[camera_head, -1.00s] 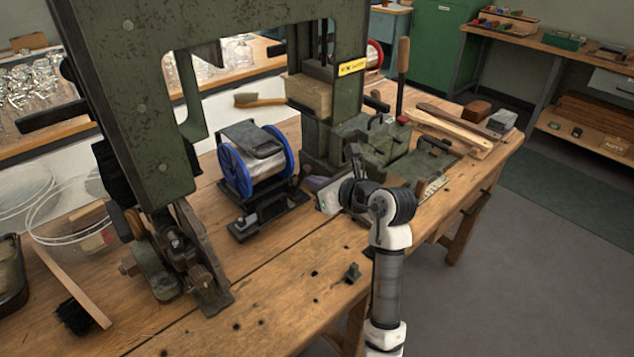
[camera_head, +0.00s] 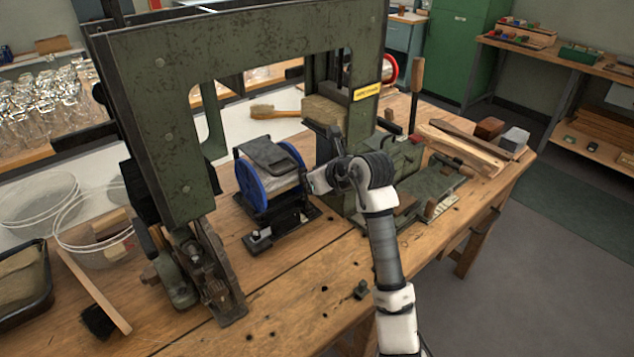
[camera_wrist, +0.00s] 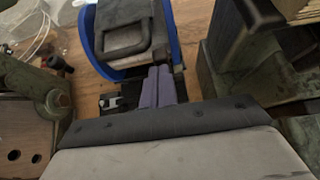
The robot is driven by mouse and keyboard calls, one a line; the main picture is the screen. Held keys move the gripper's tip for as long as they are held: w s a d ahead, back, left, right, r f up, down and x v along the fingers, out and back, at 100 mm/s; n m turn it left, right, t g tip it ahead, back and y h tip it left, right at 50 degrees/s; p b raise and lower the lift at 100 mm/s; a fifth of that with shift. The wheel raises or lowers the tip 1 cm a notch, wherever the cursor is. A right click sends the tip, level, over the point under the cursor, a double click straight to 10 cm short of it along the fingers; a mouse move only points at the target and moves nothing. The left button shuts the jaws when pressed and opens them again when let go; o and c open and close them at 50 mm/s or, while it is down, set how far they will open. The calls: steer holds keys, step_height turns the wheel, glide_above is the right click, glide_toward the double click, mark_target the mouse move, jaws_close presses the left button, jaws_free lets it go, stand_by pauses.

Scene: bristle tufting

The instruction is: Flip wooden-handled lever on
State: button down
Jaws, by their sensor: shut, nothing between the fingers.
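The lever with the upright wooden handle (camera_head: 417,78) stands at the right of the green tufting machine (camera_head: 255,48), beyond its base, in the head view. Its lower end is partly hidden by the machine's base. My gripper (camera_head: 313,182) is near the right side of the blue-flanged spool (camera_head: 268,180), well left of and nearer than the lever. In the wrist view, the fingers (camera_wrist: 158,88) are together with nothing between them, pointing at the spool area. The lever cannot be made out in the wrist view.
My arm crosses in front of the machine's base. Wooden slats (camera_head: 462,148) and blocks lie right of the lever. A wooden-handled brush (camera_head: 272,112) lies behind the spool. Clear bins (camera_head: 95,240) stand at left. The bench front (camera_head: 290,305) is mostly clear.

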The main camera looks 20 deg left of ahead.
steer(key=shift+w+a+r, duration=0.2)
steer(key=shift+a+r, duration=0.05)
stand_by(0.5)
